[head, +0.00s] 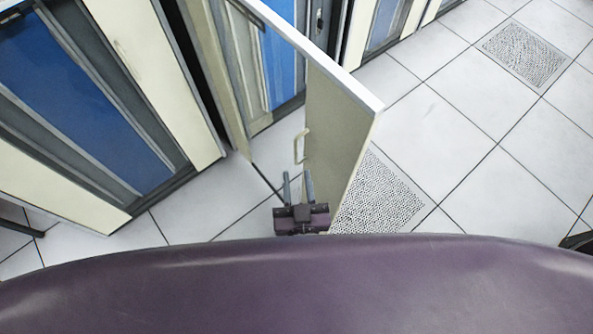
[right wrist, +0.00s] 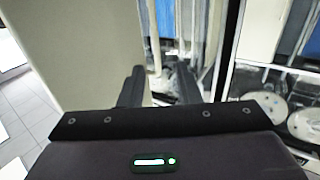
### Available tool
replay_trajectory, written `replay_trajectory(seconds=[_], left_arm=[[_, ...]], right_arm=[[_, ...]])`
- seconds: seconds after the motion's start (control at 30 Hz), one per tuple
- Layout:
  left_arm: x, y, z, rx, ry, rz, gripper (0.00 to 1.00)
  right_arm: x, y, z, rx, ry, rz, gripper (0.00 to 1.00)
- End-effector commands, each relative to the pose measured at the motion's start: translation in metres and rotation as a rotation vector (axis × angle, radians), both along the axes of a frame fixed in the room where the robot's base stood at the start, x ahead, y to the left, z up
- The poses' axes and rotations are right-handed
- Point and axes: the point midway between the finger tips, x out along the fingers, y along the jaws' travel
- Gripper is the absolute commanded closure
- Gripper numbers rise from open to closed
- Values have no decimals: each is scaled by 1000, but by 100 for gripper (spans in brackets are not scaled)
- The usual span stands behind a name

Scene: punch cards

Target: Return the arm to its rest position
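My right gripper (head: 296,186) is low in the middle of the head view, just beyond my purple body edge. Its two fingers point up the picture, apart, with nothing between them. They also show apart in the right wrist view (right wrist: 160,88). An open beige cabinet door (head: 334,130) stands beside it on the right. The door's pale handle (head: 300,147) is just ahead of the fingertips, and the fingers look clear of it. My left gripper is in neither view.
Cabinets with blue panels (head: 68,90) line the left and back. The open cabinet shows reels (right wrist: 268,106) inside in the right wrist view. White tiled floor (head: 470,120) is free on the right, with a perforated tile (head: 524,53) in it.

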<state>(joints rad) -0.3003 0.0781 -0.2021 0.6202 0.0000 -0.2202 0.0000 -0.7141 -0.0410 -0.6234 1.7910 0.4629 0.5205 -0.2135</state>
Motion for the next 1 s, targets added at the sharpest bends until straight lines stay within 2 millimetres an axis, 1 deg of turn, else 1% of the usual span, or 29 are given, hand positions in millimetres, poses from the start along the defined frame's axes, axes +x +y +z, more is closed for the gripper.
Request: replay_trajectory(seconds=[0.47, 0.57, 0.67, 0.77, 0.8, 0.87, 0.9, 0.97, 1.0], left_arm=[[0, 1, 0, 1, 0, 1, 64], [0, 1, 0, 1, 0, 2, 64], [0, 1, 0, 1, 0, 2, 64], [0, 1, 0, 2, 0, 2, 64], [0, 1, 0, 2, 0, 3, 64], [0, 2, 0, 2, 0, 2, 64], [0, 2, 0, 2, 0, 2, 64], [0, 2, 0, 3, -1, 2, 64], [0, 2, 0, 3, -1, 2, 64]], right_arm=[[0, 0, 0, 0, 0, 0, 70], [0, 1, -8, -8, 15, 9, 70], [-3, 2, -41, -34, 80, 48, 70], [-10, 0, -101, -77, 206, 108, 70], [-16, -4, -130, -98, 272, 133, 70], [-26, -14, -175, -128, 377, 165, 70], [-34, -22, -203, -146, 448, 182, 70], [-48, -38, -244, -172, 558, 201, 70], [-59, -50, -270, -185, 632, 208, 70]])
